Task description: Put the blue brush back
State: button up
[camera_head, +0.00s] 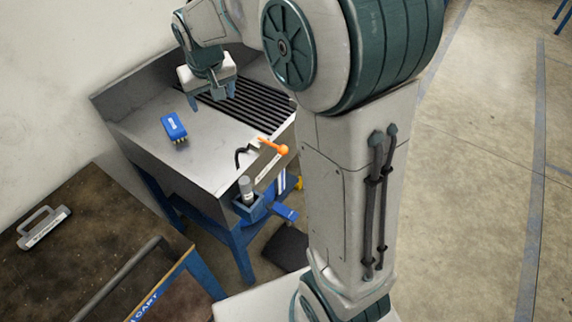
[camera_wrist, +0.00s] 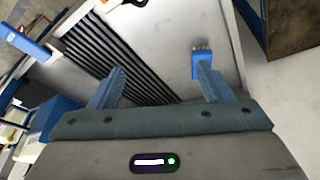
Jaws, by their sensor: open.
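The blue brush (camera_head: 174,126), with a white label and yellowish bristles at one edge, lies on the bare metal worktop (camera_head: 143,132), left of the black slatted grate. My gripper (camera_head: 212,97) is open and empty above the worktop, over the grate side, up and right of the brush and apart from it. In the wrist view the brush (camera_wrist: 201,47) shows beyond the right fingertip, which partly hides it. My open fingers (camera_wrist: 160,70) have nothing between them.
The black grate (camera_head: 240,104) fills the worktop's right part. An orange-ended tool (camera_head: 272,146) and a grey-topped bottle (camera_head: 246,188) in a blue holder are at the front edge. A dark cart (camera_head: 90,240) stands at lower left. A wall rises behind.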

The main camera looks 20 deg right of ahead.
jog(key=s+d, duration=0.4)
jog(key=s, duration=0.8)
jog(key=s+d+f+m, duration=0.1)
jog(key=s+d, duration=0.3)
jog(key=s, duration=0.9)
jog(key=shift+s+d+m+g, duration=0.2)
jog(key=shift+m+g, duration=0.1)
jog(key=shift+g, duration=0.1)
